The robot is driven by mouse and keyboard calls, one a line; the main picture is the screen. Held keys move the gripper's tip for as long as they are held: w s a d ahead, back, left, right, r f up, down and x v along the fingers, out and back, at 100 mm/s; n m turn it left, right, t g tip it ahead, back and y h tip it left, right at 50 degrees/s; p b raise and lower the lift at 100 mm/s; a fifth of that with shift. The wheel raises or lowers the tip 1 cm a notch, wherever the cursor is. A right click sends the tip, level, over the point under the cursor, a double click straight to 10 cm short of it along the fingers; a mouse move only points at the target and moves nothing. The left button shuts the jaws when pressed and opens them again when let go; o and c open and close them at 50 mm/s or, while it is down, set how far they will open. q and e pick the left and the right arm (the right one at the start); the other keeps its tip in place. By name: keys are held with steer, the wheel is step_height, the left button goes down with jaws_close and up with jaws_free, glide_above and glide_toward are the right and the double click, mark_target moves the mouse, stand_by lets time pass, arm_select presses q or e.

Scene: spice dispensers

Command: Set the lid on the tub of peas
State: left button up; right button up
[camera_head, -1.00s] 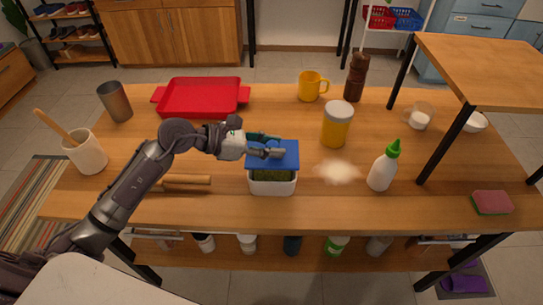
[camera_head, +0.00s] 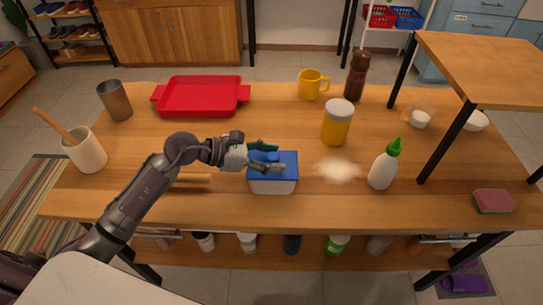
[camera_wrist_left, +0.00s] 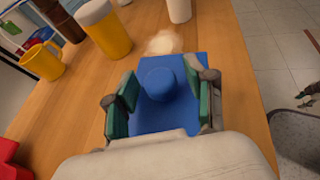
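The blue lid (camera_head: 289,161) lies over the top of the white tub (camera_head: 272,186) and hides the peas. It looks level, with only a thin blue edge above the tub's white wall. The left wrist view shows the lid (camera_wrist_left: 160,120) with its round blue knob (camera_wrist_left: 160,84) upward. My left gripper (camera_head: 270,157) is at the lid, its fingers spread on either side of the knob. In the left wrist view the gripper (camera_wrist_left: 162,92) looks open, with the knob between its green pads. My right gripper is not in view.
A pile of white powder (camera_head: 338,171) lies right of the tub, near a green-capped bottle (camera_head: 382,169) and a yellow shaker (camera_head: 336,125). A red tray (camera_head: 200,97) stands behind.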

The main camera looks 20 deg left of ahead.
arm_select(q)
steer(key=shift+r, duration=0.1)
steer(key=shift+r+p, duration=0.3)
steer(key=shift+p, duration=0.1)
steer(key=b+v, duration=0.2)
steer(key=v, duration=1)
steer(key=shift+b, duration=0.4)
steer(key=shift+f, duration=0.1)
